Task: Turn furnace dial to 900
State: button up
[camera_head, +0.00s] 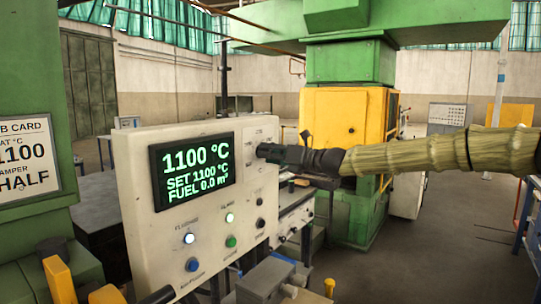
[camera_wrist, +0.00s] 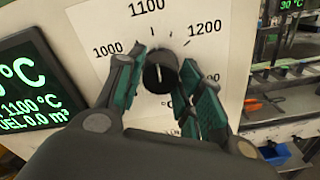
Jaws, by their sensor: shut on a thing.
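The black furnace dial (camera_wrist: 161,76) is on the cream control panel (camera_wrist: 80,20), with 1000, 1100 and 1200 printed around it. Other scale marks are partly hidden by the fingers. In the head view my gripper (camera_head: 272,154) reaches the panel from the right and hides the dial. The display (camera_head: 195,171) reads 1100 °C, SET 1100 °C, FUEL 0.0 m³.
Lit buttons (camera_head: 231,241) and small black knobs sit below the display. A job card (camera_head: 27,157) at left reads 1100 and HALF. A yellow and green machine (camera_head: 345,125) stands behind my arm. Open floor lies to the right.

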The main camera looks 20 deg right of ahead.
jog(key=shift+f+n+b, duration=0.25)
jog(key=shift+n+b, duration=0.05)
jog(key=shift+b, duration=0.15)
jog(key=shift+w+d+r+n+b, duration=0.1)
jog(key=shift+n+b, duration=4.65)
jog(key=shift+n, duration=1)
jog(key=shift+d+r+n+b, duration=0.1)
jog(key=shift+n+b, duration=4.6)
jog(key=shift+n, duration=1.05)
jog(key=shift+r, duration=0.1)
jog(key=o, duration=1)
